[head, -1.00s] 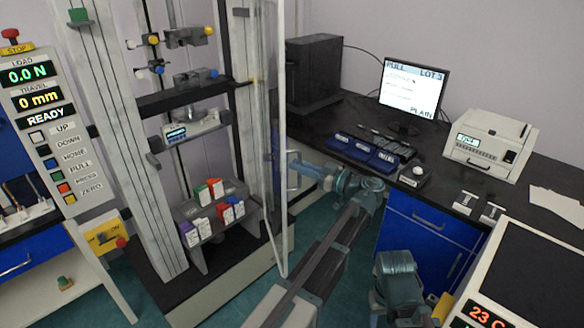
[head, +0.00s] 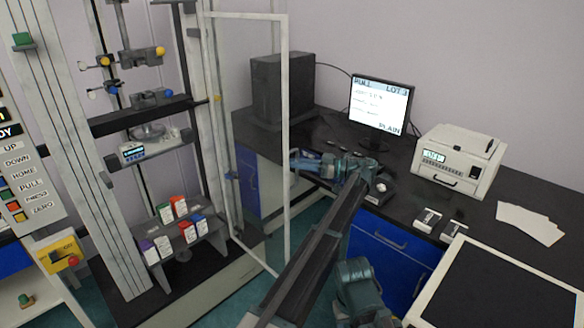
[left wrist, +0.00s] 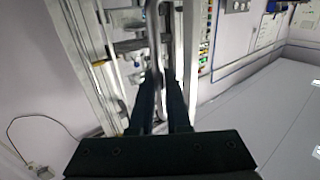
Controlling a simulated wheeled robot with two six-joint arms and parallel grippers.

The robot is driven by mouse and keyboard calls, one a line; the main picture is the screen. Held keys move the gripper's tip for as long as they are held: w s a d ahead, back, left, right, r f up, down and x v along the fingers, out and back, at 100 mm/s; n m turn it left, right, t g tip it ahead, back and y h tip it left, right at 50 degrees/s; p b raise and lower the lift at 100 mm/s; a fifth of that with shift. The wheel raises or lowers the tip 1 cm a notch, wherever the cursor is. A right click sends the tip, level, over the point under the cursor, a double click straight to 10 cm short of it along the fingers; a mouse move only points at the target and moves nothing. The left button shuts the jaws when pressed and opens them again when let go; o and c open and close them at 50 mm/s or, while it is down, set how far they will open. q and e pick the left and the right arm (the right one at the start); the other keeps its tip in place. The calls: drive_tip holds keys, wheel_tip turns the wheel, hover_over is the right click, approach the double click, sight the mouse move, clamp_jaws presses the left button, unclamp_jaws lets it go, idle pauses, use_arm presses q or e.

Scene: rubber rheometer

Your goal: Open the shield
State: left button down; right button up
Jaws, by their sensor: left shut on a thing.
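The shield is a clear panel in a white frame (head: 287,95), hinged on the right column of the test machine. In the head view it stands swung out from the machine front, its clear face visible. My left gripper (head: 293,164) is at the free edge of the shield, shut on its handle. In the left wrist view the two dark fingers of my left gripper (left wrist: 160,82) close around a pale upright bar. The handle is mostly hidden by the gripper. My right gripper is not in view.
The test machine holds a rack of coloured boxes (head: 180,230) at its base. A dark bench carries a black box (head: 282,90), a monitor (head: 380,108) and a white printer-like device (head: 459,160). Blue drawers (head: 385,245) sit below, close to my left arm.

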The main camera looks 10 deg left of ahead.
use_arm(q)
drive_tip(key=shift+a, duration=0.1)
drive_tip(key=c, duration=0.9)
unclamp_jaws()
